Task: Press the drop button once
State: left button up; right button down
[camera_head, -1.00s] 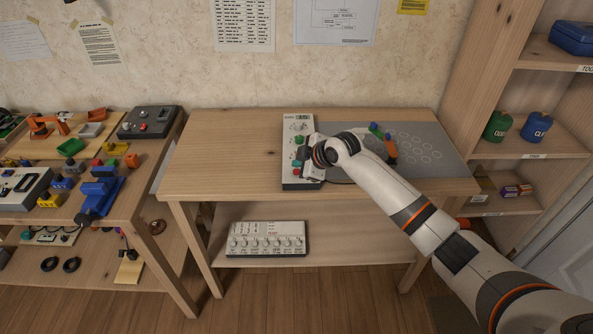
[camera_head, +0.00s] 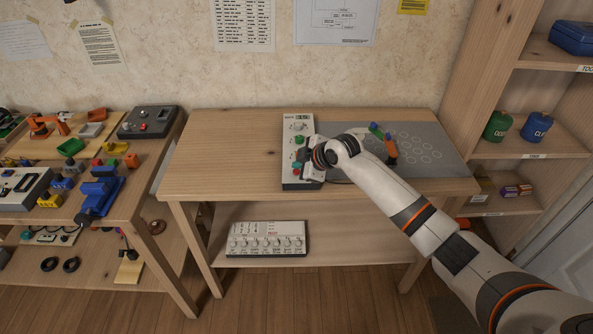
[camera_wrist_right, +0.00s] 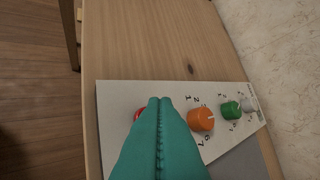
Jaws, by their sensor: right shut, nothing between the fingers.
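A white control panel (camera_head: 290,150) lies on the middle table, with a small display at its far end. A red button (camera_head: 295,172) sits near its front end; its label is not readable. In the right wrist view the red button (camera_wrist_right: 138,113) is partly hidden behind my fingertips. My right gripper (camera_head: 297,163) is shut and empty, its teal fingertips over the panel close to the red button. I cannot tell whether they touch it. The wrist view also shows an orange knob (camera_wrist_right: 201,119) and a green knob (camera_wrist_right: 230,109). My left gripper is not in view.
A grey mat (camera_head: 440,150) with ring marks lies right of the panel, partly behind my right arm. Blue and orange pieces (camera_head: 390,149) stand there. Another control box (camera_head: 267,239) is on the lower shelf. The table's left part is clear.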

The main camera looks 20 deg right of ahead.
jog(key=shift+f, duration=0.5)
dwell(0.8)
jog(key=shift+r, duration=0.1)
jog(key=shift+r+p, duration=0.65)
jog(key=shift+p, duration=0.05)
jog(key=shift+r, duration=0.1)
notch_tip(320, 180, up, 5)
jog(key=p, duration=0.4)
jog(key=shift+p, duration=0.4)
